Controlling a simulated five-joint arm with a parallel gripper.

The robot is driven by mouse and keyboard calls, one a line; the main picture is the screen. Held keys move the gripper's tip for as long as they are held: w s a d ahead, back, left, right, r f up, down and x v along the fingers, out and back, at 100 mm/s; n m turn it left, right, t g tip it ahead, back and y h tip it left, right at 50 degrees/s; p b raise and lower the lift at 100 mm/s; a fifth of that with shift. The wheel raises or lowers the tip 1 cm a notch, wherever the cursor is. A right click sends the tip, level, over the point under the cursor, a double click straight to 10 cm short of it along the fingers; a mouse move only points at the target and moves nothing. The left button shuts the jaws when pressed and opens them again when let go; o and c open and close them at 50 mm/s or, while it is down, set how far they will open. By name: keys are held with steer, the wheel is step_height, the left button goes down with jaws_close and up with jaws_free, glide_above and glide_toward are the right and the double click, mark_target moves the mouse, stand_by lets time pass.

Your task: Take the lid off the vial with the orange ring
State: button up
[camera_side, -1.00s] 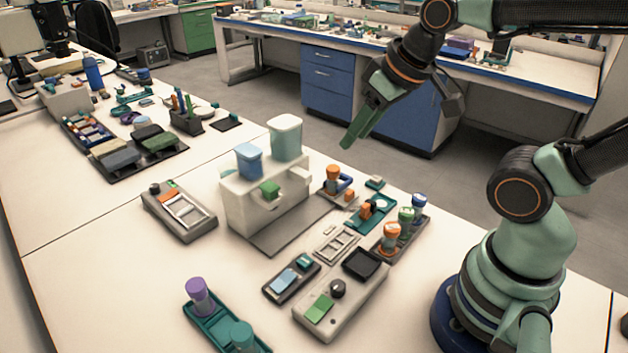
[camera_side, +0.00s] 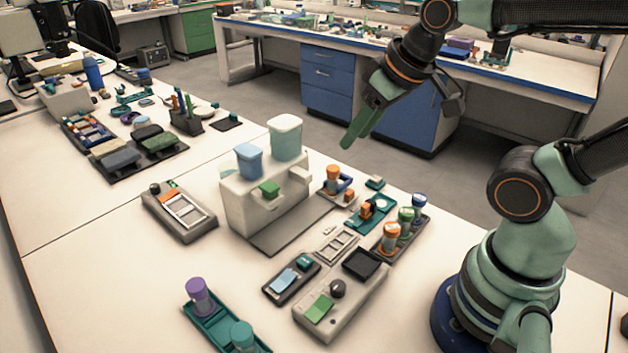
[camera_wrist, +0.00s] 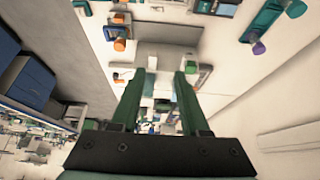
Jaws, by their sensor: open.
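An orange-topped vial (camera_side: 391,231) stands upright at the near end of a dark rack (camera_side: 415,240), beside a green-topped vial (camera_side: 405,215) and a blue-topped vial (camera_side: 419,200). Another orange-topped piece (camera_side: 333,172) stands in a small holder further back. The views are too small to tell which one carries an orange ring. My gripper (camera_side: 350,141) is high above the bench's far edge, apart from all the vials. In the wrist view its two green fingers (camera_wrist: 161,75) are spread, with nothing between them.
A white block (camera_side: 262,205) with blue and pale containers on top stands left of the vials. A grey device (camera_side: 341,303) lies in front. A purple-topped vial (camera_side: 197,288) stands in a teal tray (camera_side: 215,328) at the near left.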

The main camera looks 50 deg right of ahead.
steer(key=o, duration=0.5)
steer(key=n+g, duration=0.6)
steer(key=n, duration=1.2)
glide_above(333, 168)
step_height(333, 168, down, 6)
step_height(333, 168, down, 12)
steer(key=shift+r, duration=0.1)
